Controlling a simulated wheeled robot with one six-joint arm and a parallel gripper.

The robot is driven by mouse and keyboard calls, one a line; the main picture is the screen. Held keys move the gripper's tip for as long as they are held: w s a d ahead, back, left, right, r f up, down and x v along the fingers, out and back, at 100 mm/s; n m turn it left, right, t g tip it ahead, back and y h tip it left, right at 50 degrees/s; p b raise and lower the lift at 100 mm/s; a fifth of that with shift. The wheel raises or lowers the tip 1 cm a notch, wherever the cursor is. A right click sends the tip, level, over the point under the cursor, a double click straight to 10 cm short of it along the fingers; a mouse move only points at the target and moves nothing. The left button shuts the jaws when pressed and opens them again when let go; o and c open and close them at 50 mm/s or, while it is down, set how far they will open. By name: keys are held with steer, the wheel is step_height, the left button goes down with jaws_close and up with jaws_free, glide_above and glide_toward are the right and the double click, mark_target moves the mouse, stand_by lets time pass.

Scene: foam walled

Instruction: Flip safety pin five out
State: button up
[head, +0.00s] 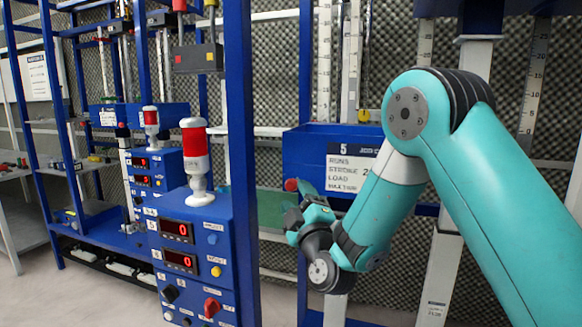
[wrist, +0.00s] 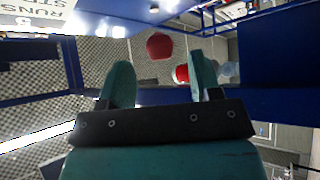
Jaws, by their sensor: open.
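A blue unit marked 5 (head: 322,140) carries a printed label and stands behind my arm. A red round knob (head: 291,184) sits at its lower left, close to my gripper (head: 298,212). I cannot tell for sure that this knob is the safety pin. In the wrist view a red knob (wrist: 159,45) shows ahead, between the lines of my two fingers. My gripper (wrist: 160,76) is open, with nothing seen between its fingers. A second red shape (wrist: 181,73) shows beside the right finger, partly hidden by it. Contact with the knob cannot be made out.
A blue upright post (head: 241,150) stands left of my gripper. A blue control box (head: 190,250) with red displays and a red-and-white beacon (head: 196,160) stands left of the post. More blue racks fill the left. Dark foam walls (head: 270,80) lie behind.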

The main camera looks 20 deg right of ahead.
mark_target(293, 189)
steer(key=p+x, duration=0.2)
steer(key=x, duration=0.2)
steer(key=shift+s+r+p, duration=0.1)
steer(key=shift+p, duration=0.2)
steer(key=shift+w, duration=0.45)
